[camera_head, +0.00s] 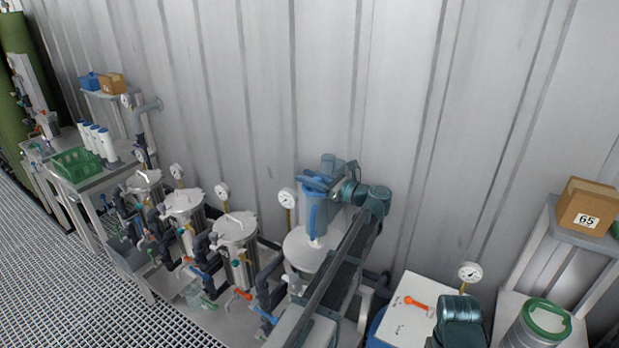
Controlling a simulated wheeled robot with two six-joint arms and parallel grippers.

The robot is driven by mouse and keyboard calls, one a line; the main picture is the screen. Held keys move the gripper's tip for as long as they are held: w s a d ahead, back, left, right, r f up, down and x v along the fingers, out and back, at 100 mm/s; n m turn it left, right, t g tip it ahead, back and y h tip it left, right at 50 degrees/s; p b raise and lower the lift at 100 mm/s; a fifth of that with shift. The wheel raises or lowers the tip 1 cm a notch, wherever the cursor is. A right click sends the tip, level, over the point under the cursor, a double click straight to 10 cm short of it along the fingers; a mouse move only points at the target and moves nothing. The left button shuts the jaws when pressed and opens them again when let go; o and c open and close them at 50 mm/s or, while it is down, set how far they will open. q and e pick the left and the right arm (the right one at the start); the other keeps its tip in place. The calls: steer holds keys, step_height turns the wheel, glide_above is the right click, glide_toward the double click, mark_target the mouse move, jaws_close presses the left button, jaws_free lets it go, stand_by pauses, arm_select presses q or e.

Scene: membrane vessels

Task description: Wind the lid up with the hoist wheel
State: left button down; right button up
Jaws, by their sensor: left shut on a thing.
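My left arm reaches up from the bottom middle and bends left at its teal wrist. My left gripper (328,184) is shut at the top of a blue upright fitting, on a blue part that I take for the hoist wheel (314,182). The wheel's outline is partly hidden by the gripper. Below stands a pale round lid (300,250) on a vessel, partly hidden by my left forearm. Whether the lid is raised off its vessel cannot be told. My right arm shows only as a teal link at the bottom right; its gripper is out of view.
Several steel vessels (235,228) with gauges and coloured valve handles stand in a row to the left. A green basket (78,164) sits on a bench at far left. A white panel with an orange lever (415,303) and a box marked 65 (586,204) are at right. A corrugated wall stands behind.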

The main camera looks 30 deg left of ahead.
arm_select(q)
steer(key=shift+g, duration=0.3)
steer(key=c, duration=0.5)
jaws_free()
steer(key=shift+c, duration=0.2)
steer(key=d, duration=1.3)
steer(key=shift+s+d, duration=0.2)
steer(key=shift+d, duration=0.2)
steer(key=shift+s, duration=0.1)
